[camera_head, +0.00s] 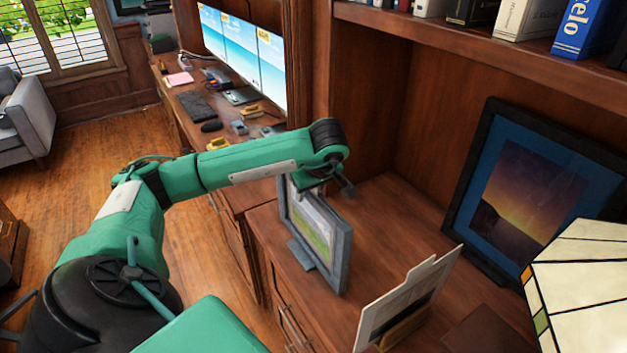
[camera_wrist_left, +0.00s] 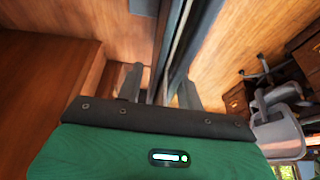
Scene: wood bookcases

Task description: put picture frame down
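A grey picture frame (camera_head: 315,235) stands upright on the wooden cabinet top (camera_head: 380,215), near its front edge, with its foot on the wood. My left gripper (camera_head: 325,188) is at the frame's upper edge. In the left wrist view, the frame's edge (camera_wrist_left: 172,50) runs between the two fingers of my left gripper (camera_wrist_left: 160,80). The right finger is close against the frame, and a gap shows between the left finger and it. The fingers stand apart. My right gripper is not in view.
A larger dark frame with a sunset picture (camera_head: 520,195) leans at the back. A white card holder (camera_head: 405,300) and a stained-glass lampshade (camera_head: 585,285) stand nearer. A bookshelf (camera_head: 480,45) overhangs the cabinet. Bare wood lies behind the grey frame.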

